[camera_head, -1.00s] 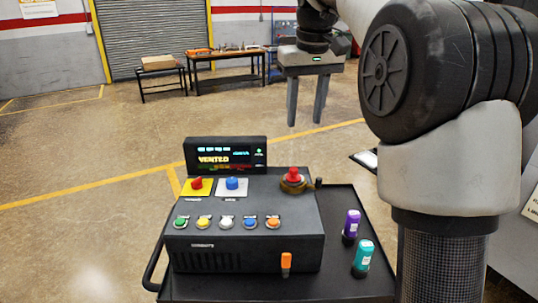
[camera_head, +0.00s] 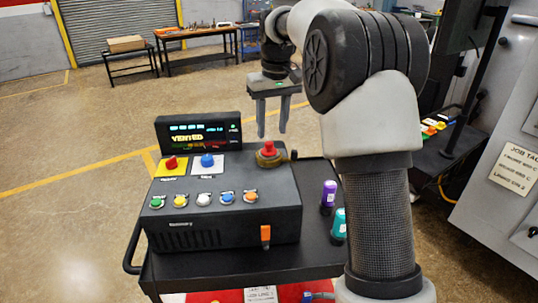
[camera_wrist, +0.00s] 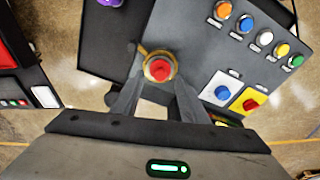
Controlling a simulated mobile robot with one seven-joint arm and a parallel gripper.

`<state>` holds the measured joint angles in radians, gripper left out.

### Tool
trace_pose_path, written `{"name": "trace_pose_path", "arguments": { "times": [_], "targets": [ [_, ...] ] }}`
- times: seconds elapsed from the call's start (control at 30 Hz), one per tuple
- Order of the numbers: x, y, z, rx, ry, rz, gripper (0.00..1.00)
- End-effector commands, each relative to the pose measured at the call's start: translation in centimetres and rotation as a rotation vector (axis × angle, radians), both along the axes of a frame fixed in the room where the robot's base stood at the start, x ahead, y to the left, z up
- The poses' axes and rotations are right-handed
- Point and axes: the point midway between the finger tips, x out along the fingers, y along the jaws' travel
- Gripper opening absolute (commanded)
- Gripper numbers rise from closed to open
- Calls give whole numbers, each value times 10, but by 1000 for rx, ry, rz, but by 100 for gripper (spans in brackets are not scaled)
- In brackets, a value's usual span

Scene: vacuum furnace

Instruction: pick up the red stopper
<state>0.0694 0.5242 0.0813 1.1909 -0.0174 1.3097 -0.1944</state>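The red stopper (camera_head: 269,148) sits upright in a brass-coloured collar (camera_head: 269,159) at the right rear of the black control box (camera_head: 222,225). My gripper (camera_head: 272,136) is open and points down. In the head view its fingertips appear just above and behind the stopper. In the wrist view the red stopper (camera_wrist: 160,70) shows beyond the fingertips, centred between them. Nothing is between the fingers of my gripper (camera_wrist: 155,88), and they appear apart from the stopper.
Purple (camera_head: 328,195) and teal (camera_head: 339,224) bottles stand to the right on the black cart (camera_head: 195,273).

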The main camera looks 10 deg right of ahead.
Motion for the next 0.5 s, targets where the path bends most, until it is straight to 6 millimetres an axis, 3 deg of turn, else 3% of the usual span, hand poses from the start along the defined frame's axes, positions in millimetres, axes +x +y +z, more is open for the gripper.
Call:
{"name": "trace_pose_path", "arguments": {
  "times": [0.17,0.5],
  "targets": [
    [3,1,-11,0,2,0,40],
    [15,4,-53,0,1,0,40]
  ]
}}
